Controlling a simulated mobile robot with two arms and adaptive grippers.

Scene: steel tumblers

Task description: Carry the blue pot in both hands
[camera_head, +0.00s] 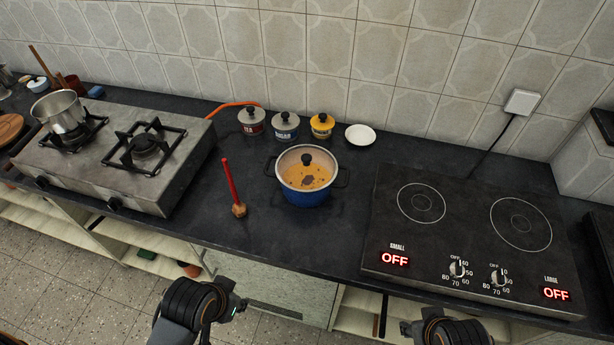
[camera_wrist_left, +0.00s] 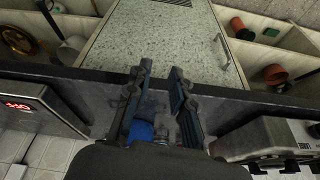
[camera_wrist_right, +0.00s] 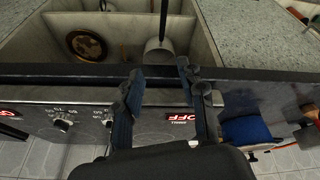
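The blue pot (camera_head: 305,196) stands upright on the dark counter, with a see-through lid, a black knob and orange contents under it. Its two dark side handles stick out left and right. My left gripper (camera_head: 238,302) is in front of the counter edge, low and left of the pot, open and empty. My right gripper (camera_head: 408,328) is near the front edge, right of the pot, also open and empty. Part of the blue pot shows behind the fingers in the left wrist view (camera_wrist_left: 142,131) and at the right in the right wrist view (camera_wrist_right: 245,130).
An induction hob (camera_head: 470,235) reading OFF lies right of the pot; a gas stove (camera_head: 110,165) with a steel pan (camera_head: 60,113) is at the left. Several canisters (camera_head: 285,127) and a white saucer (camera_head: 360,134) are behind.

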